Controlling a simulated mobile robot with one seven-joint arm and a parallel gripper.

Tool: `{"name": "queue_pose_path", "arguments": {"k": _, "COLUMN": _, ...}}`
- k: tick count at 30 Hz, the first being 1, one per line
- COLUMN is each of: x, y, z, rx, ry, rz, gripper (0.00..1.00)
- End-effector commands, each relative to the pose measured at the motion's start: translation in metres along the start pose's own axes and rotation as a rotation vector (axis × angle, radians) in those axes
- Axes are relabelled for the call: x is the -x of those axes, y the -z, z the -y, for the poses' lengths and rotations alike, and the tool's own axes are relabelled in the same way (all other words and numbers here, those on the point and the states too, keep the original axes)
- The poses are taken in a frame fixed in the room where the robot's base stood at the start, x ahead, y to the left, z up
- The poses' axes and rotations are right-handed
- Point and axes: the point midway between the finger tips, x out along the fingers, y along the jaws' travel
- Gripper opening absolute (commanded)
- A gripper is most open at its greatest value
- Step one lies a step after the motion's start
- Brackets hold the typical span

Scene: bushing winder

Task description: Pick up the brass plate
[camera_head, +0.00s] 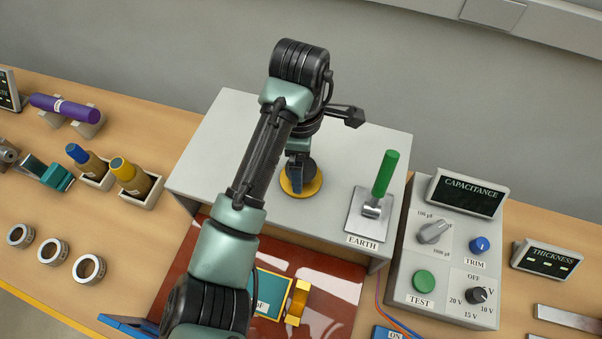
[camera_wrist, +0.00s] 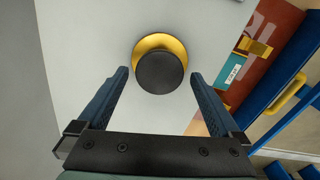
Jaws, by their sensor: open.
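The brass plate (camera_head: 314,188) is a round yellow disc lying on top of the grey box. A dark round knob stands on its middle and hides much of it. In the wrist view the brass plate (camera_wrist: 146,43) shows as a gold rim behind the black knob (camera_wrist: 160,73). My gripper (camera_head: 296,188) is above the plate and hides part of it in the head view. In the wrist view my open gripper (camera_wrist: 161,78) has its two blue fingers on either side of the knob, with gaps between. I cannot tell the exact height of the fingertips.
The grey box (camera_head: 212,150) carries an EARTH switch with a green handle (camera_head: 385,172) to the right of the plate. A capacitance meter (camera_head: 446,260) stands further right. A red-brown board (camera_head: 335,292) lies in front. Bushings and metal rings (camera_head: 89,268) are at left.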

Motion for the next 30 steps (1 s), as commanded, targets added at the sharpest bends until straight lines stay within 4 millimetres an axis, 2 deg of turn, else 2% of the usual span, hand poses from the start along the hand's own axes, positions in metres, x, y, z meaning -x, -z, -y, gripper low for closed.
{"name": "queue_pose_path", "arguments": {"k": 6, "x": -0.021, "y": 0.0, "z": 0.0, "rx": 0.001, "ry": 0.0, "rz": -0.001, "gripper": 1.0}}
{"name": "queue_pose_path", "arguments": {"k": 14, "x": -0.024, "y": 0.0, "z": 0.0, "rx": 0.001, "ry": -0.002, "rz": -0.001, "gripper": 0.98}}
{"name": "queue_pose_path", "arguments": {"k": 30, "x": -0.024, "y": 0.0, "z": 0.0, "rx": 0.0, "ry": -0.002, "rz": -0.001, "gripper": 0.01}}
